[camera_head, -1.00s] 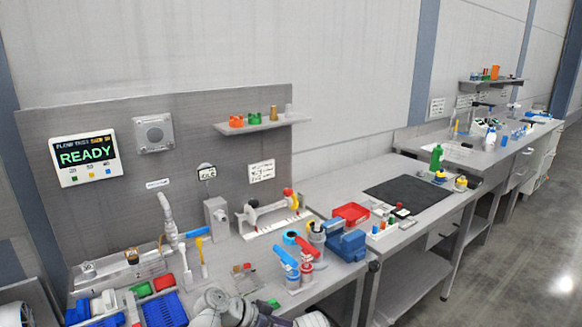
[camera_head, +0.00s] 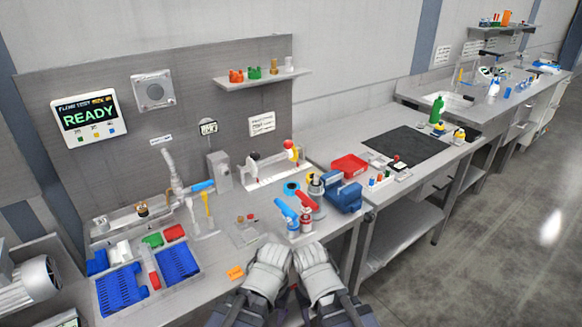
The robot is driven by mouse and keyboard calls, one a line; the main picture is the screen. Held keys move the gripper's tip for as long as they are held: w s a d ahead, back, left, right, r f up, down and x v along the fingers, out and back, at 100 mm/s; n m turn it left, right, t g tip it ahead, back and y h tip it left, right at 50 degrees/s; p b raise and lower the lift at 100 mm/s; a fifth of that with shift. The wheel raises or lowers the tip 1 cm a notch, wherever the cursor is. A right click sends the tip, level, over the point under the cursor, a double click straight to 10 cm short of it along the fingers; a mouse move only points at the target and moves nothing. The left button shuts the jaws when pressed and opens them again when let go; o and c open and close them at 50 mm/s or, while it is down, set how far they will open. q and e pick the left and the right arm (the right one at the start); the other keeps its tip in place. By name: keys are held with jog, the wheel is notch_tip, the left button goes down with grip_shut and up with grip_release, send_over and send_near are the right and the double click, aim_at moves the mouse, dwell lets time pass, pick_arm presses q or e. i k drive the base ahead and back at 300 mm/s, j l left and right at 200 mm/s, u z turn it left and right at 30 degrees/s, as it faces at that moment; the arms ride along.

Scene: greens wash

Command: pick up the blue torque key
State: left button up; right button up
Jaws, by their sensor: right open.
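A tool with a blue handle (camera_head: 203,186), which looks like the blue torque key, is on the left bench beside a yellow-handled tool (camera_head: 207,203). Its lower end is hard to make out. My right gripper (camera_head: 312,249) is open at the front edge of the bench, well to the right of the blue handle and nearer to me. My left gripper (camera_head: 268,250) seems to be just left of it; its jaws cannot be made out. Neither gripper touches the blue-handled tool.
Blue trays (camera_head: 121,289) fill the bench's left front. A blue lever (camera_head: 285,208) and a red lever (camera_head: 307,197) stand on small fittings ahead of my grippers, with a blue vise (camera_head: 344,194) to their right. A bent pipe (camera_head: 171,170) stands left of the blue handle.

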aim_at(289, 216)
jog(key=l+u, duration=0.4)
jog(key=k+l+u, duration=0.1)
jog(key=l+u, duration=0.25)
jog(key=k+l+u, duration=0.15)
jog(key=l+u, duration=0.25)
